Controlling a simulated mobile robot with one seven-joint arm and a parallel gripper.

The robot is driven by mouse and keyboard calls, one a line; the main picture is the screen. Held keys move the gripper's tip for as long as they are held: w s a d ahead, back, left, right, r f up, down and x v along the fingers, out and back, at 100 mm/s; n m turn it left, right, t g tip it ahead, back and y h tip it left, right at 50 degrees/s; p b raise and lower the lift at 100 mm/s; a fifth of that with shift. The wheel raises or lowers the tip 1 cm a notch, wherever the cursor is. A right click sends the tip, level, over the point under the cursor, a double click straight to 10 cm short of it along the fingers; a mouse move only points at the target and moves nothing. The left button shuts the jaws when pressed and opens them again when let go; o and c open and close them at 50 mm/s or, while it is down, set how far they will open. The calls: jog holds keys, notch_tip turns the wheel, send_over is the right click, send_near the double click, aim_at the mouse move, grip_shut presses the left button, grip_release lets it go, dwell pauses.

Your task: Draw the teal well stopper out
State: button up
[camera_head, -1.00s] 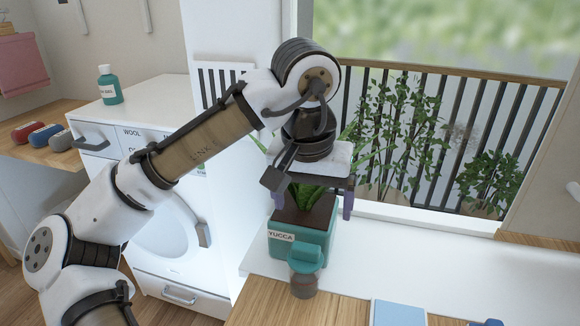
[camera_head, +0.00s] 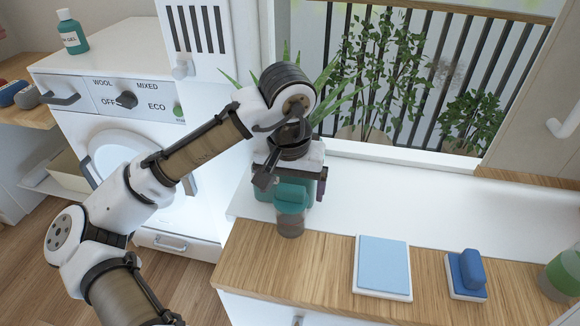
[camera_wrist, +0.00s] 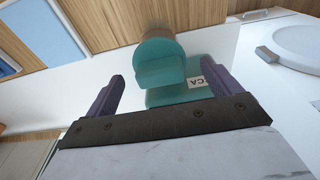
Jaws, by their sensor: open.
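The teal well stopper (camera_head: 291,194) sits on top of a brownish see-through well (camera_head: 290,224) at the front of the teal yucca planter (camera_head: 262,190). In the wrist view the stopper (camera_wrist: 160,62) appears between my two purple fingers, with the planter (camera_wrist: 175,96) and part of its label beside it. My gripper (camera_wrist: 166,72) is open and empty, with clear gaps between the fingers and the stopper. In the head view my gripper (camera_head: 290,182) is close above and behind the stopper and hides much of the planter. I cannot tell whether the fingertips reach past the stopper.
A light blue pad on a white base (camera_head: 382,266) and a blue-handled block (camera_head: 467,274) lie on the wooden counter, right of the well. A green container (camera_head: 564,272) stands at the far right. A washing machine (camera_head: 125,140) stands at left.

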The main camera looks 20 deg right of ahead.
aim_at(291, 185)
jog(key=shift+f, duration=0.7)
jog(key=c, duration=1.2)
jog(key=shift+r+p, duration=0.75)
jog(key=shift+p, duration=0.1)
jog(key=shift+r+p, duration=2.1)
jog(key=shift+p, duration=0.05)
jog(key=shift+w, duration=0.1)
